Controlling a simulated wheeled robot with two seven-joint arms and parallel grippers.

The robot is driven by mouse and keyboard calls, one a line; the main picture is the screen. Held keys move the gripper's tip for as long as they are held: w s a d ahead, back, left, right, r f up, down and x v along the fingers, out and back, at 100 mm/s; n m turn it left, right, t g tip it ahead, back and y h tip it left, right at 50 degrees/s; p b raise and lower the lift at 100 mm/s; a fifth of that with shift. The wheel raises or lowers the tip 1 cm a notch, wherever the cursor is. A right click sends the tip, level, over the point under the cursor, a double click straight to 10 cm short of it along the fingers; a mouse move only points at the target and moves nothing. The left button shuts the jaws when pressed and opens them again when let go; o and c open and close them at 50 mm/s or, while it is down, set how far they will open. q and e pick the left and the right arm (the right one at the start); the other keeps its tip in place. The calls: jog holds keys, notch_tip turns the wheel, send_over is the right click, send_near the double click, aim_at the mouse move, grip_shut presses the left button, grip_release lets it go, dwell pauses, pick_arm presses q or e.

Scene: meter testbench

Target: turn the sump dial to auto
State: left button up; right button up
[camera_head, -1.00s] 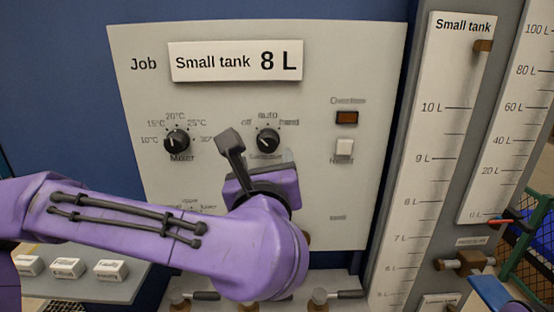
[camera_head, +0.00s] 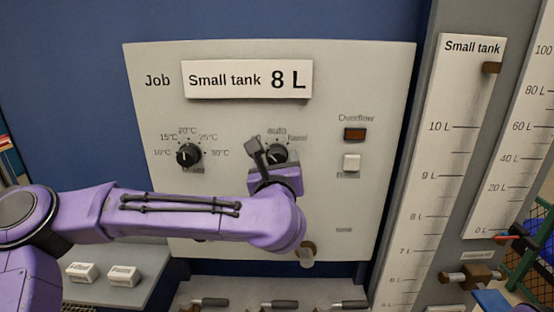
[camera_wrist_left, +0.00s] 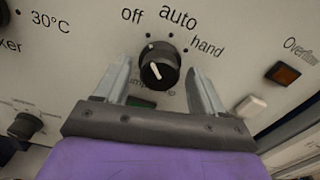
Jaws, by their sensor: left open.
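The sump dial (camera_head: 277,154) is a round black knob on the pale panel, partly covered by my left gripper in the head view. In the left wrist view the dial (camera_wrist_left: 160,68) shows whole, with off, auto and hand marked around its top. Its white pointer line tilts up-left, toward off. My left gripper (camera_wrist_left: 160,66) is open, one grey finger on each side of the dial with visible gaps. In the head view my left gripper (camera_head: 261,148) is in front of the dial's left part. The label under the dial is partly hidden. My right gripper is not in view.
A temperature dial (camera_head: 188,155) sits to the left. An orange overflow lamp (camera_head: 355,134) and a white button (camera_head: 351,162) are to the right. Handled valves (camera_head: 280,304) line the bottom. A tall tank scale (camera_head: 440,170) stands right of the panel.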

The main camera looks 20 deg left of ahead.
pick_arm(q)
jog(key=c, duration=1.1)
jog(key=shift+o, duration=0.2)
jog(key=shift+s+f+m+b, duration=0.1)
jog(key=shift+m+b, duration=0.45)
jog(key=shift+m, duration=0.15)
jog(key=shift+m+b, duration=0.55)
jog(key=shift+m, duration=0.65)
jog(key=shift+m+b, duration=0.35)
jog(key=shift+m, duration=2.05)
